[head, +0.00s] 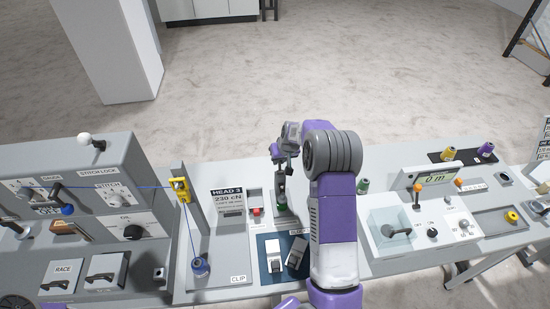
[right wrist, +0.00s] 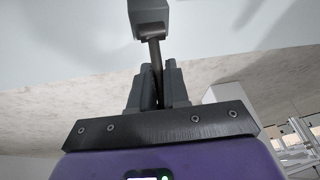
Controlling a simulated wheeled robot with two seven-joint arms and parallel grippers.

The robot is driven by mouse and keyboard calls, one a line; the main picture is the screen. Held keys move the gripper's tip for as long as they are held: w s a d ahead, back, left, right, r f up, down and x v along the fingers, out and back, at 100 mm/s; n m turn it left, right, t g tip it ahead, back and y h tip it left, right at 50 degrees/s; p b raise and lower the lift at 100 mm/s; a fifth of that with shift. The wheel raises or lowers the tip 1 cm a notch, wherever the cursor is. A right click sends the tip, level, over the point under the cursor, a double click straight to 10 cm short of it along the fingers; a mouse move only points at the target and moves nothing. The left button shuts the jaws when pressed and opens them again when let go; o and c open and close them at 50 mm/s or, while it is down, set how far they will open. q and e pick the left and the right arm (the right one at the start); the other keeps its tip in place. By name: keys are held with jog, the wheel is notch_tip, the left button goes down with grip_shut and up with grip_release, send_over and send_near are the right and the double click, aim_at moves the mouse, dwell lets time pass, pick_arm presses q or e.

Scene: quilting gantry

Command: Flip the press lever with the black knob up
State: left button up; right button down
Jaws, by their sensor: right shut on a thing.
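My right gripper (head: 281,194) reaches down to the middle of the console, just right of the panel marked HEAD 3. In the right wrist view its two dark fingers (right wrist: 158,88) are shut on a thin dark rod (right wrist: 155,55), which joins a grey block (right wrist: 150,17). The rod appears to be the press lever's handle; the fingers cover its end, so I cannot see a black knob. In the head view the gripper hides most of the lever, and its tilt is hard to tell. My left gripper is not in view.
Left of the gripper are a red button (head: 256,211) and a yellow thread guide (head: 181,190) with blue thread. To the right stand a green spool (head: 363,185), a clear cover (head: 391,229) and an orange-knobbed lever (head: 417,188).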

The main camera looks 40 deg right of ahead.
jog(key=c, duration=1.2)
grip_release()
jog(key=shift+f, duration=0.1)
jog(key=v, duration=0.7)
jog(key=shift+s+r+b, duration=0.1)
jog(key=shift+r+b, duration=0.2)
jog(key=shift+r, duration=0.05)
